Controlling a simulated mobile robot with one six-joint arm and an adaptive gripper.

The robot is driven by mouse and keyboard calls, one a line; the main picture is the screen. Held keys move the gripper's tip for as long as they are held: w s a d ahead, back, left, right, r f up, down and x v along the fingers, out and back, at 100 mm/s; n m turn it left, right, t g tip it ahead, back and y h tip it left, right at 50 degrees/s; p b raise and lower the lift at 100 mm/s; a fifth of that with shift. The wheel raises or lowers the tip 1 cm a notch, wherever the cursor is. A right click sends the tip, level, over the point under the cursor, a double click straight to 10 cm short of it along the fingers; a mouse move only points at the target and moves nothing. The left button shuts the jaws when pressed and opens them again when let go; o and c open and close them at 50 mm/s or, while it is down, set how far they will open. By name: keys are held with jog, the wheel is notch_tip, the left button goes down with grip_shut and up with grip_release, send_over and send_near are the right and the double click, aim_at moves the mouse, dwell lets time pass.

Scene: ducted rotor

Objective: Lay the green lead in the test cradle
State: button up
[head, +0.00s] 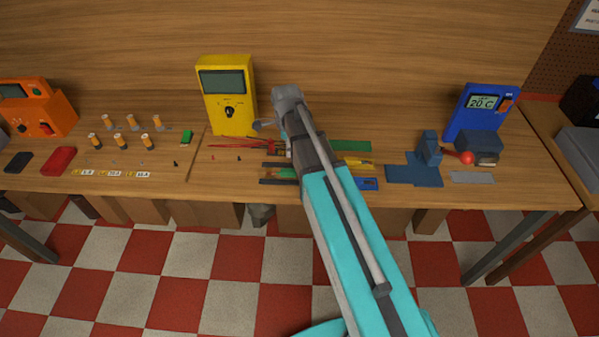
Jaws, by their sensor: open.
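My arm reaches over the bench and its wrist hides much of the middle. Only a small dark part of my gripper (280,149) shows below the wrist, low over the bench by the leads; it is open, and its fingertips are not clear. Thin red leads (236,145) lie left of it. A short green piece (287,172), possibly the green lead, lies between dark bars (272,181) just below the gripper, partly hidden by my arm. I cannot tell for sure which thing is the test cradle; a blue-grey stand (428,150) on a flat base is at the right.
A yellow meter (226,100) stands behind the leads. An orange device (37,108) and several small cylinders (146,141) are at left. A blue 20 C display unit (482,110) and a red ball (466,157) are at right. A green strip (350,146) lies right of my arm.

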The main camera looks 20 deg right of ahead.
jog(key=s+n, duration=1.5)
jog(key=n, duration=0.5)
jog(key=shift+d, duration=0.25)
dwell(0.5)
notch_tip(320, 180, down, 2)
jog(key=shift+f+b, duration=0.1)
jog(key=shift+b, duration=0.95)
